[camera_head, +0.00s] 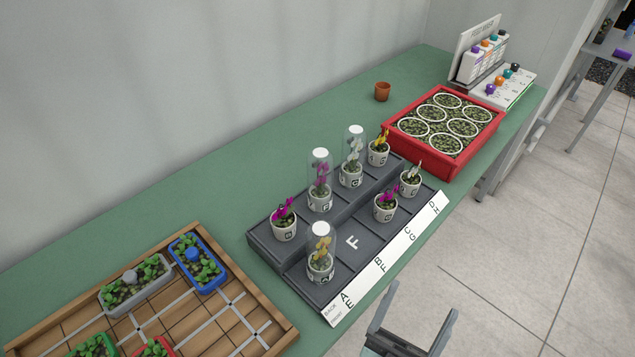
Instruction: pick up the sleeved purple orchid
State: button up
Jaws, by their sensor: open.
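The sleeved purple orchid (320,182) stands upright in a pale pot under a clear sleeve with a white top. It is in the back row of the dark stepped tray (263,241), between an unsleeved purple orchid (284,217) and a sleeved white orchid (352,158). My gripper (417,309) is open and empty at the bottom edge, in front of the tray and apart from the orchids. Its two fingers point up in the picture.
In the front row stand a sleeved yellow orchid (320,256), an unsleeved purple one (386,204) and a white one (411,181); slot F is empty. An unsleeved yellow orchid (378,149) stands behind. A red crate (448,164) and wooden tray (268,333) flank them.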

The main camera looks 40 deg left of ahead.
jog(key=w+a+r+n+g+y+p, duration=0.1)
jog(key=w+a+r+g+p, duration=0.2)
jog(key=a, duration=0.4)
jog(key=w+a+r+n+g+y+p, duration=0.1)
jog(key=w+a+r+g+y+p, duration=0.2)
jog(key=a, duration=0.4)
jog(key=w+a+r+n+g+p, duration=0.1)
jog(key=w+a+r+g+p, duration=0.25)
jog(key=a, duration=0.35)
jog(key=g+h+p, duration=0.2)
jog(key=g+p, duration=0.2)
jog(key=g, duration=0.2)
send_near(318, 175)
jog(key=shift+n, duration=0.3)
jog(key=x, duration=0.3)
jog(key=r+x, duration=0.1)
jog(key=x, duration=0.1)
jog(key=shift+w, duration=0.3)
jog(key=shift+s+a+f+g, duration=0.1)
jog(key=shift+f+g, duration=0.15)
jog(key=shift+f, duration=0.05)
jog(key=shift+a+f, duration=0.1)
jog(key=shift+f, duration=0.05)
jog(key=x, duration=0.4)
jog(key=shift+w+a+f, duration=0.1)
jog(key=shift+w+f, duration=0.05)
jog(key=shift+w, duration=0.15)
jog(key=shift+w+a, duration=0.25)
jog(key=shift+w, duration=0.2)
jog(key=shift+x, duration=2.45)
